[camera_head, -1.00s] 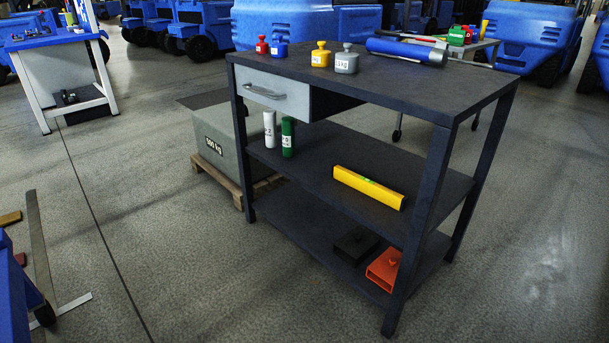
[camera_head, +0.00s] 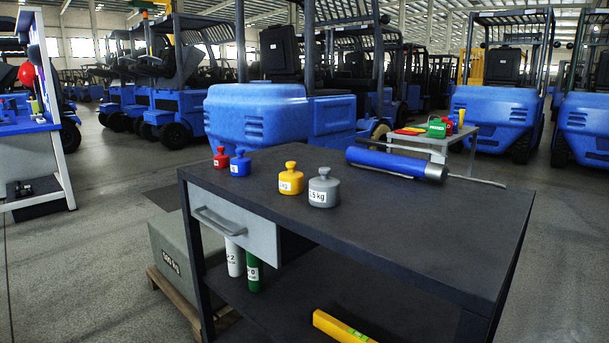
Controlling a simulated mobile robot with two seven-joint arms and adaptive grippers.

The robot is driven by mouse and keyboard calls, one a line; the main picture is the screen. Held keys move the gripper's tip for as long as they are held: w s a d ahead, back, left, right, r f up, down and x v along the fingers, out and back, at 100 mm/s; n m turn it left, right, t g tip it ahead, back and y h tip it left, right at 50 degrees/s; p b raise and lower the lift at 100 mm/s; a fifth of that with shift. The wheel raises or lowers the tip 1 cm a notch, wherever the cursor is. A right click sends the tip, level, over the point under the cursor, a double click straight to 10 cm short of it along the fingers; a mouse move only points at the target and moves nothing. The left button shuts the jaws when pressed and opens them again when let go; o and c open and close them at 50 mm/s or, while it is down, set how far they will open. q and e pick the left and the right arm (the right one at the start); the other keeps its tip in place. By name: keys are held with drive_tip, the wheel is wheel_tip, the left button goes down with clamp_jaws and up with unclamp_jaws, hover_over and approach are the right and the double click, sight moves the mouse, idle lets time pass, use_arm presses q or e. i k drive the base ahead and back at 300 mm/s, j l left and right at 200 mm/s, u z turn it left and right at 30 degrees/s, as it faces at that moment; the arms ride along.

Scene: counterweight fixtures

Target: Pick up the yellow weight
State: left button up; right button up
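The yellow weight (camera_head: 291,180) stands upright on the dark top of the workbench (camera_head: 400,222). It has a round knob on top and a white label. A grey weight (camera_head: 324,189) stands close to its right. A blue weight (camera_head: 240,164) and a red weight (camera_head: 221,158) stand to its left, farther back. Neither of my grippers shows in the head view.
A blue cylinder (camera_head: 392,161) lies at the back of the top. The drawer (camera_head: 234,224) faces front left. White and green tubes and a yellow level (camera_head: 340,327) are on the shelf below. A grey 500 kg block (camera_head: 177,258) stands left. The top's front right is clear.

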sight(291, 181)
drive_tip(key=i+j+z, duration=0.6)
drive_tip(key=j+z, duration=0.3)
drive_tip(key=i+l, duration=0.05)
drive_tip(key=l, duration=0.05)
